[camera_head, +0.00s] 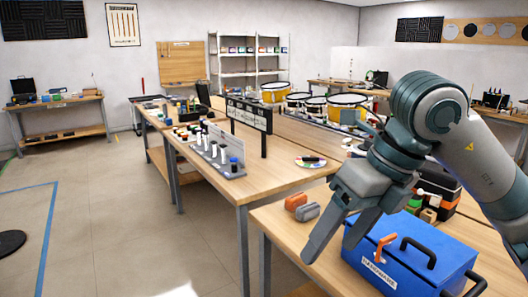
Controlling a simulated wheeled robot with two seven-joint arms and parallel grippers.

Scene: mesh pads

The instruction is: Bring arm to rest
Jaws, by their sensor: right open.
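My right arm comes in from the right side of the head view. Its gripper (333,238) points down and to the left over the near table, with its fingers apart and nothing visible between them. It is in front of the left end of a blue toolbox (405,252) marked "HARDWARE", which has an orange latch and a dark handle. I cannot tell whether the fingers touch the toolbox. My left gripper is not in this view.
An orange block (296,202) and a grey block (307,212) lie on the near table left of the gripper. A long wooden table (262,186) behind holds a grey rack (222,164), a black sign frame (249,118) and drums (275,93). The floor at left is mostly clear.

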